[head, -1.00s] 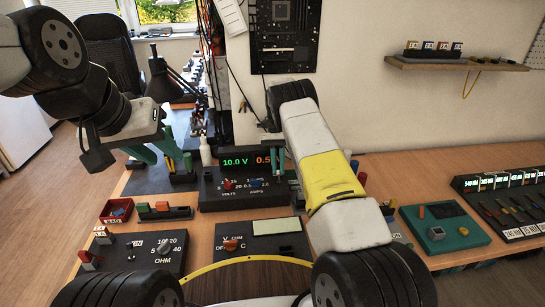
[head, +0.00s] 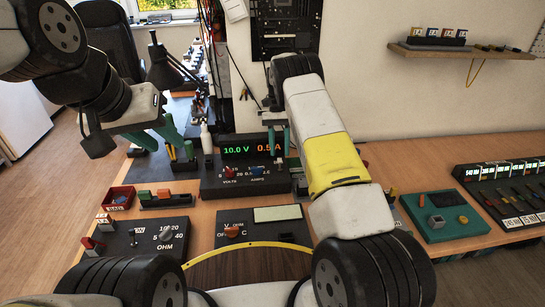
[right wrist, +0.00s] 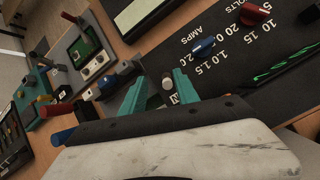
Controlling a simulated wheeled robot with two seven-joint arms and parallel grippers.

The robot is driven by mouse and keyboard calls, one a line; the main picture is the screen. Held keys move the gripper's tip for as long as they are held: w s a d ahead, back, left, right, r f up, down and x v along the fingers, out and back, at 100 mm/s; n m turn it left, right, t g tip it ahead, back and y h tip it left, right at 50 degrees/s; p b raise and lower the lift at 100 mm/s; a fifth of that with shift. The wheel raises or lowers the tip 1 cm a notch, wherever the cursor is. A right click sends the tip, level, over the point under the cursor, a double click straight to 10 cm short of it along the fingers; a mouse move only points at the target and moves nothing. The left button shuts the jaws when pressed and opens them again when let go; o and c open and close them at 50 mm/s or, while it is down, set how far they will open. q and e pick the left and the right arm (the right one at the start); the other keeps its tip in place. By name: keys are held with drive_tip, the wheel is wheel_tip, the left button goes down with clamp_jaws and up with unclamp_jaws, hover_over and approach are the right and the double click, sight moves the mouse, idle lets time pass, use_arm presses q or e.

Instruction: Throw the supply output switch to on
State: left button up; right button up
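The power supply (head: 212,188) is a black box on the bench, with a lit display (head: 252,149) reading 10.0 V and 0.5 A. It has a red volts knob (head: 230,171) and a blue amps knob (head: 255,171). Its output switch, a small pale lever, shows in the right wrist view (right wrist: 168,82); I cannot tell which way it is thrown. My right gripper (head: 279,147) is open at the supply's right end. In the right wrist view its teal fingers (right wrist: 160,92) stand apart on either side of the lever. My left gripper (head: 163,137) is open and empty, left of the supply.
An ohm box (head: 150,250) and a meter (head: 262,228) lie in front of the supply. A red tray (head: 119,199) is at left. A teal-topped box (head: 440,222) and a rack of cards (head: 505,195) stand at right. A wall shelf (head: 460,51) is above.

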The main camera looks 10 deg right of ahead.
drive_tip(key=s+a+r, duration=0.1)
drive_tip(key=s+a, duration=0.2)
drive_tip(key=s, duration=1.2)
drive_tip(key=shift+r, duration=0.15)
drive_tip(key=shift+s, duration=0.1)
drive_tip(key=s+d+r+n+t+y, duration=0.15)
drive_tip(key=s+r+t, duration=0.3)
drive_tip(key=r, duration=0.65)
drive_tip(key=s+d+r+n+t+y, duration=0.1)
drive_tip(key=s+d+r+n+t, duration=0.3)
drive_tip(key=r, duration=0.7)
drive_tip(key=s+r+t, duration=0.4)
drive_tip(key=s, duration=0.5)
drive_tip(key=shift+a+r+h, duration=0.2)
drive_tip(key=shift+a+h, duration=0.15)
drive_tip(key=shift+a, duration=0.05)
